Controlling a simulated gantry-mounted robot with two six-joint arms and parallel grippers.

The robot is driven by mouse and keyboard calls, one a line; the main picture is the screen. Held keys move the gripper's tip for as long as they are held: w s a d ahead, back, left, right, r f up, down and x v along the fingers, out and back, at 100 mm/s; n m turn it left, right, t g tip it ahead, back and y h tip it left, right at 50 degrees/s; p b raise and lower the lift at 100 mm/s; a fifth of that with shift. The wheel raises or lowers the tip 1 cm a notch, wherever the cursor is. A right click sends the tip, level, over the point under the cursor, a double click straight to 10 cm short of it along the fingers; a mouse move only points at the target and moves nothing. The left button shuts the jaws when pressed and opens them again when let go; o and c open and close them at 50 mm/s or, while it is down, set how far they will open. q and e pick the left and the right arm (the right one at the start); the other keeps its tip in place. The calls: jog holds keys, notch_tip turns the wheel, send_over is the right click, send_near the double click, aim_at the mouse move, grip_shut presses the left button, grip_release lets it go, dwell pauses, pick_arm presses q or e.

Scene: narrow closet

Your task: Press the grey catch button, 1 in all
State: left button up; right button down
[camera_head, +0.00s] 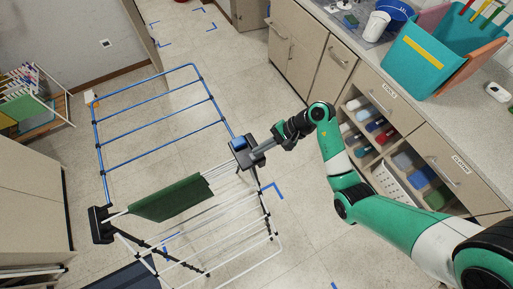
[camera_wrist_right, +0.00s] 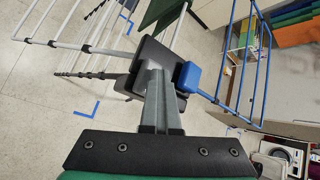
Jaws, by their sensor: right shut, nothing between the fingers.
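A drying rack stands on the floor with a blue-framed wing (camera_head: 150,77), a white-railed wing (camera_head: 235,235) and a green cloth (camera_head: 170,200) over its rails. At its right end is a dark grey hub (camera_head: 250,160) with a blue block (camera_head: 239,144) beside it. My right gripper (camera_head: 262,148) is shut and empty, its fingertips at this hub. In the right wrist view the fingers (camera_wrist_right: 153,75) reach the dark hub plate (camera_wrist_right: 160,55), with the blue block (camera_wrist_right: 187,77) just right of them. I cannot make out the grey catch button; the fingers may cover it. My left gripper is not in view.
A counter with drawers (camera_head: 440,160) and open shelves runs along the right, carrying a teal bin (camera_head: 425,60). A second hub (camera_head: 100,225) is at the rack's left end. Blue tape corners (camera_head: 272,190) mark the floor. Free floor lies behind the rack.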

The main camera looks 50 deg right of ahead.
jog(key=shift+r+p, duration=0.7)
jog(key=shift+r, duration=0.35)
notch_tip(320, 180, up, 5)
jog(key=p, duration=0.4)
dwell(0.4)
